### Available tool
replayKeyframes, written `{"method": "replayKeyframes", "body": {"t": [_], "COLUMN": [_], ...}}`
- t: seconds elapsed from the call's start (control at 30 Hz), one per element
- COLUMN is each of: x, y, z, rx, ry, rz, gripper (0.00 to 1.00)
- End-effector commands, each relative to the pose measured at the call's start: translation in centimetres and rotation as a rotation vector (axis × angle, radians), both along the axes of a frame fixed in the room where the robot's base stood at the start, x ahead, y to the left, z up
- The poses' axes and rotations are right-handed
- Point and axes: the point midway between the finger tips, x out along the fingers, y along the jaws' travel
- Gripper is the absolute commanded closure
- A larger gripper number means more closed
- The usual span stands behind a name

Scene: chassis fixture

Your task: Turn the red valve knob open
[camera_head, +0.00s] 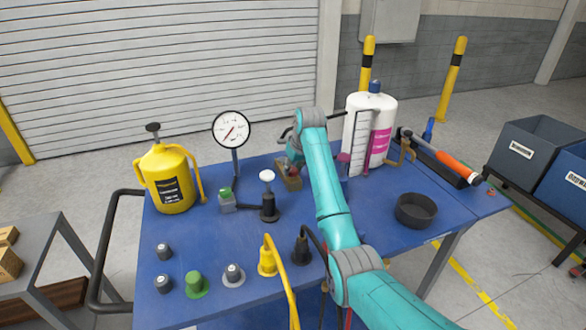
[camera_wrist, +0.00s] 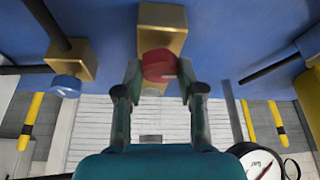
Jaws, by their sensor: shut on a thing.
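The red valve knob (camera_wrist: 158,64) is in the middle of the wrist view, in front of a brass valve block (camera_wrist: 162,15). My gripper (camera_wrist: 160,72) has a finger on either side of the knob and is shut on it. In the head view, my arm reaches over the blue table to a brass block (camera_head: 290,182), and my gripper (camera_head: 293,154) hides most of the knob there. How far the knob is turned cannot be told.
A blue knob (camera_wrist: 66,86) on another brass block is beside the red one in the wrist view. On the table (camera_head: 190,235) are a yellow can (camera_head: 170,185), a pressure gauge (camera_head: 231,130), a white bottle (camera_head: 382,110) and a dark round dish (camera_head: 416,211).

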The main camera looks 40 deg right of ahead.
Motion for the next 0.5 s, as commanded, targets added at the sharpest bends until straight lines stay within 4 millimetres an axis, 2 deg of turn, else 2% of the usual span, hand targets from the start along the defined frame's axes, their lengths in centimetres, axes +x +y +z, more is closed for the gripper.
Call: {"method": "replayKeyframes", "body": {"t": [0.5], "x": [0.03], "y": [-0.31], "z": [0.01], "rx": [0.001], "ry": [0.002], "rz": [0.478], "gripper": [0.96]}}
